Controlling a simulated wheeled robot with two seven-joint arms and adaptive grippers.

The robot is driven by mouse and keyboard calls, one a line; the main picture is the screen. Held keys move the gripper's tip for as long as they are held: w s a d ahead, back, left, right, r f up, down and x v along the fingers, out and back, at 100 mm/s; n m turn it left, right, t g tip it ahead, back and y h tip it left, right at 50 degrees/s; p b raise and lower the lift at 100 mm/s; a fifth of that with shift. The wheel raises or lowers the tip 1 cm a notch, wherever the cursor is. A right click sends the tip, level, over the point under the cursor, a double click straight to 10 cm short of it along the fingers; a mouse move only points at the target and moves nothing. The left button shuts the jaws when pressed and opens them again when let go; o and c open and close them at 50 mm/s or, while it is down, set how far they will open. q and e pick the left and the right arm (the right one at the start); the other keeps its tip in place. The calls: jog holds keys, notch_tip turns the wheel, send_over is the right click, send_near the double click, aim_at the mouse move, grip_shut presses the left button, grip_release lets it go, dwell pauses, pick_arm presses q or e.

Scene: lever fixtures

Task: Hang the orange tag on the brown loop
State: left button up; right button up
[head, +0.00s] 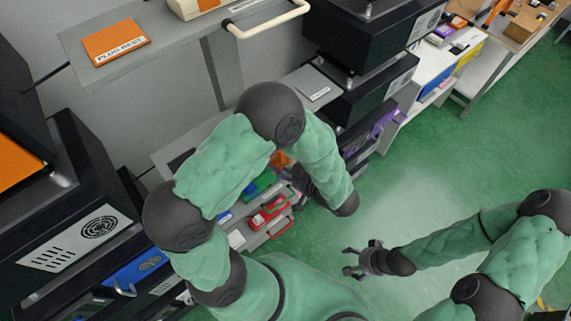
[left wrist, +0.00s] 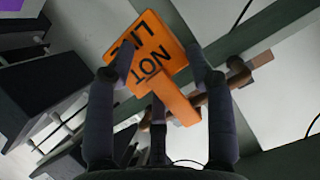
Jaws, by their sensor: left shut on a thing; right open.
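The orange tag (left wrist: 150,50), with dark lettering, is held between the fingers of my left gripper (left wrist: 160,65) in the left wrist view. A narrow orange strip of it runs down between the fingers. The brown loop (left wrist: 241,76) shows behind the tag and the right finger, partly hidden by them. I cannot tell whether tag and loop touch. In the head view my left gripper (head: 297,176) is mostly hidden by my own arm, near an orange patch that may be the tag (head: 281,159). My right gripper (head: 350,262) is open and empty, over the green floor.
A grey shelf unit with red (head: 266,214) and green (head: 258,186) items stands below my left arm. Black cabinets (head: 377,50) stand behind it. A grey shelf with an orange plate (head: 115,42) is at upper left. Green floor (head: 450,150) is clear on the right.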

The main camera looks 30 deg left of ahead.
pick_arm(q)
jog(key=o, duration=1.2)
jog(key=v, duration=1.2)
jog(key=shift+f, duration=0.1)
